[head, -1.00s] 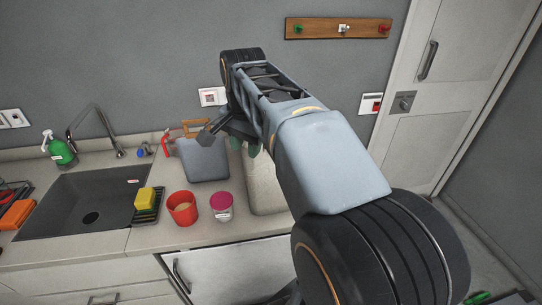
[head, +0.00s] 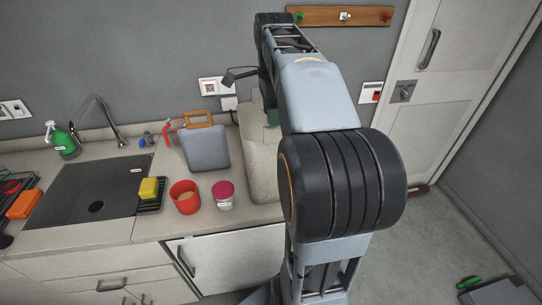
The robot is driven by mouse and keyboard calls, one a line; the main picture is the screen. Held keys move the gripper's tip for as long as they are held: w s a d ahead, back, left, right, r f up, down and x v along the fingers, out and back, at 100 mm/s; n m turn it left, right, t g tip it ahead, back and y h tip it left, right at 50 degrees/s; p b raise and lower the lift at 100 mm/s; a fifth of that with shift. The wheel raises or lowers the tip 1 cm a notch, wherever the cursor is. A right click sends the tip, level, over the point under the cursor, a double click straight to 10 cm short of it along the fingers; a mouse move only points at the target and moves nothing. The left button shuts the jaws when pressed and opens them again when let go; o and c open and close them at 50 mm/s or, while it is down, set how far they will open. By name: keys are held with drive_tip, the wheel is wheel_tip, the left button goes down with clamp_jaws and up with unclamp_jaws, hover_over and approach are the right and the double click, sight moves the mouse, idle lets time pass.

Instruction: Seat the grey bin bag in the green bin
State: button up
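A grey, rounded, soft-looking block (head: 206,150) stands on the counter against the wall; I cannot tell whether it is the bin bag. No green bin can be made out; only a small dark green patch (head: 271,113) shows beside my arm, partly hidden by it. My gripper (head: 240,76) is up in front of the wall, above and right of the grey block and apart from it. One dark finger shows; my arm hides the rest, so its opening and anything in it cannot be seen.
A pale speckled block (head: 260,160) stands right of the grey one. A red cup (head: 185,198) and a pink-lidded tub (head: 223,195) stand at the counter's front. A sink (head: 90,192) lies left. Open floor (head: 425,245) lies right, before the door (head: 445,80).

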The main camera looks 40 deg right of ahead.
sight(273, 139)
drive_tip(key=shift+w+f+p, duration=0.1)
drive_tip(key=shift+f+p, duration=0.3)
drive_tip(key=shift+f, duration=2.4)
clamp_jaws()
